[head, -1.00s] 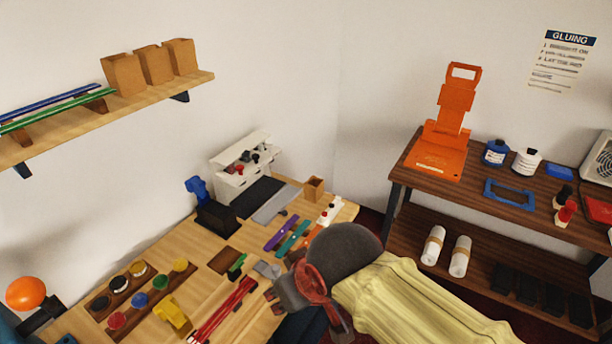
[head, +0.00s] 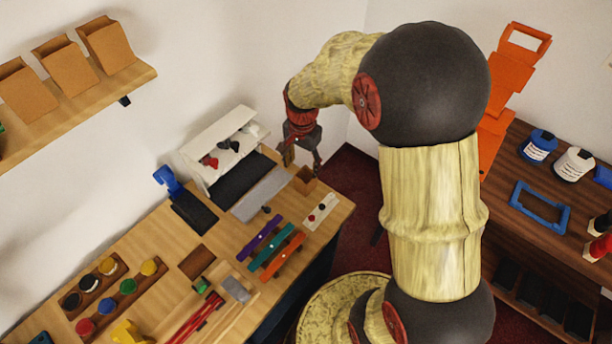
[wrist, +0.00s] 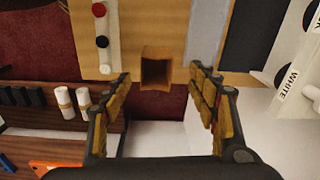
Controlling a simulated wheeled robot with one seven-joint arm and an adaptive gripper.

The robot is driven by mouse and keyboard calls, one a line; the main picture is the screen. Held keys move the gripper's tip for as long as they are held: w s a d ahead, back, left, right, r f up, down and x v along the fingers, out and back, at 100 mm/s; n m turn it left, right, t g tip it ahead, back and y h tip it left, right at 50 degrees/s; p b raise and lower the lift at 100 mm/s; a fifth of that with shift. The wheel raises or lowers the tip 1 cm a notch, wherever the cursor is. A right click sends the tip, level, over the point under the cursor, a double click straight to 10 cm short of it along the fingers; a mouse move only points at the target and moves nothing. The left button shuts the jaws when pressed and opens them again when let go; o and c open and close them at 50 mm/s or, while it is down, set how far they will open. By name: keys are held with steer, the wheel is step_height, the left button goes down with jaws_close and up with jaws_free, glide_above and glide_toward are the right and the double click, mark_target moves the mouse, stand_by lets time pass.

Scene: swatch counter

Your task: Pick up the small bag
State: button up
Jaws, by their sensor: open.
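The small bag, an open-topped brown box-like paper bag (head: 305,181), stands upright at the far right corner of the wooden counter. It also shows in the wrist view (wrist: 156,66), with its open mouth facing the camera. My gripper (head: 302,158) is open and empty, just above and slightly behind the bag in the head view. In the wrist view the bag appears between my two spread fingertips (wrist: 160,76), and neither finger visibly touches it. The remaining height between the fingertips and the bag is hard to tell.
A white strip with dark and red knobs (head: 320,211) lies beside the bag. A white rack (head: 222,150) stands behind, near the wall. Three larger brown bags (head: 66,68) stand on the wall shelf (head: 130,82). Dark red floor (head: 352,190) is open beyond the counter's edge.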

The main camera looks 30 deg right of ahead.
steer(key=m, duration=0.1)
glide_toward(306, 182)
steer(key=shift+s+a+f+g, duration=0.3)
steer(key=shift+s+a+f, duration=0.25)
steer(key=shift+a+f, duration=0.1)
step_height(306, 182, down, 6)
steer(key=shift+s+d+r+b, duration=0.1)
steer(key=shift+d+b, duration=0.1)
steer(key=shift+b, duration=0.55)
steer(key=c, duration=0.3)
steer(key=c, duration=0.4)
steer(key=shift+c, duration=0.7)
